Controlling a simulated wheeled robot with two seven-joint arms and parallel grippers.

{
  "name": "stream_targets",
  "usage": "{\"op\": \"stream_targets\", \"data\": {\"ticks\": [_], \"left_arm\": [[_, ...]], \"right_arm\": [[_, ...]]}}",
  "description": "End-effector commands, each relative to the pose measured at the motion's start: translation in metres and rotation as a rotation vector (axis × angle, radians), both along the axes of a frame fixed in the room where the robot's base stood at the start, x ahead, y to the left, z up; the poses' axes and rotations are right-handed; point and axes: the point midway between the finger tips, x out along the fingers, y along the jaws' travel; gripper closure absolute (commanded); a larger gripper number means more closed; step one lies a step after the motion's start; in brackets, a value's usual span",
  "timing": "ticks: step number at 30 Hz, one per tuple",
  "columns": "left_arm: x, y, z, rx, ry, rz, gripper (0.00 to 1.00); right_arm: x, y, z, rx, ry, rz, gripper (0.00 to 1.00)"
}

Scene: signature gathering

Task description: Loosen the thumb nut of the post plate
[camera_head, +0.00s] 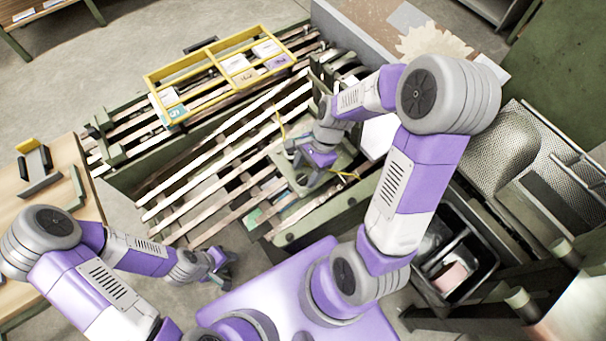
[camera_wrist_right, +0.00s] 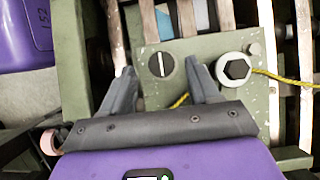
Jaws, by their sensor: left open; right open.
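The grey-green post plate (camera_wrist_right: 200,50) fills the middle of the right wrist view and shows beside my right gripper in the head view (camera_head: 343,163). It carries a dark round piece with a light bar across its top (camera_wrist_right: 160,66), which looks like the thumb nut. A black hexagon in a pale ring (camera_wrist_right: 235,68) is to its right. My right gripper (camera_wrist_right: 161,72) is open; its fingertips appear on either side of the round piece in the picture. I cannot tell whether they touch it. My left gripper (camera_head: 224,268) is open and empty, away from the plate.
A yellow cord (camera_wrist_right: 285,78) runs across the plate. Slatted wooden rails (camera_head: 225,165) surround it. A yellow divided tray (camera_head: 190,64) lies at the far end. A wooden table (camera_head: 65,160) stands left, a black bin (camera_head: 478,262) right.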

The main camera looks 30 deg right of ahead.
Motion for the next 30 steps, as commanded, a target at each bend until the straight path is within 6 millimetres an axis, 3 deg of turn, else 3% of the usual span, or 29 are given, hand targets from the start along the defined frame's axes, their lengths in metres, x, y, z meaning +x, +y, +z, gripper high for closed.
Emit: {"op": "stream_targets", "data": {"ticks": [4,14,25,30], "left_arm": [[0.0001,0.0000,-0.0089,0.000,0.000,0.000,0.57],[0.0004,-0.0001,-0.0090,0.000,-0.001,0.000,0.57],[0.0004,-0.0001,-0.0090,0.000,-0.001,0.000,0.57],[0.0004,0.0000,-0.0078,0.000,-0.001,0.000,0.57]], "right_arm": [[-0.0004,0.0059,-0.0156,0.001,0.000,0.000,0.39],[-0.0002,0.0075,-0.0178,0.000,-0.001,0.000,0.39],[-0.0002,0.0075,-0.0178,0.000,-0.001,0.000,0.94],[-0.0002,0.0075,-0.0175,0.000,0.000,0.007,0.95]]}}
